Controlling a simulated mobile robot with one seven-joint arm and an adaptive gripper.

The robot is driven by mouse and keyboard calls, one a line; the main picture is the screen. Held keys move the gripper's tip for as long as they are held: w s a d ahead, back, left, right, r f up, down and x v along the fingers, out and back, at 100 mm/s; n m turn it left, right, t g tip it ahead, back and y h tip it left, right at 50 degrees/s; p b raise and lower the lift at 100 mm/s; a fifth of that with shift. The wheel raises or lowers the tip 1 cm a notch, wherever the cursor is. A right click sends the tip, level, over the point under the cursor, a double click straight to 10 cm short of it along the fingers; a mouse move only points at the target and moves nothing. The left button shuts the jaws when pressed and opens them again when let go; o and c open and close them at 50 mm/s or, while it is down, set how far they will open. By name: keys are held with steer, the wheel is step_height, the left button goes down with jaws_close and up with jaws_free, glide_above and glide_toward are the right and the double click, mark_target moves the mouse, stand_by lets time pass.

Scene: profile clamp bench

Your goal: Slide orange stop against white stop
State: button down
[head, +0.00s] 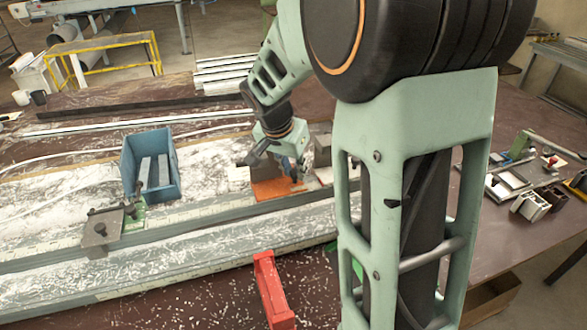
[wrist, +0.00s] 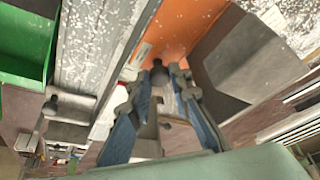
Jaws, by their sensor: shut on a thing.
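The orange stop (head: 278,188) lies on the rail along the bench, just below my gripper. Its orange plate (wrist: 180,32) also shows at the top of the wrist view. My gripper (head: 290,167) reaches down over the stop. In the wrist view its blue fingers (wrist: 164,78) are closed around a dark round knob (wrist: 158,72) at the near edge of the orange plate. A narrow white piece (wrist: 130,70) lies left of the knob; I cannot tell if it is the white stop. No white stop is clear in the head view, where my arm hides part of the rail.
A blue bin (head: 130,165) with grey bars stands to the left behind the rail. A grey clamp plate (head: 98,232) sits on the rail at left. A red block (head: 270,288) stands at the front. Grey blocks are near my gripper. White chips cover much of the bench.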

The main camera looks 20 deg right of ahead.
steer(key=d, duration=0.4)
steer(key=shift+d, duration=0.15)
steer(key=c, duration=2.1)
jaws_free()
steer(key=shift+r, duration=0.1)
steer(key=v, duration=1.2)
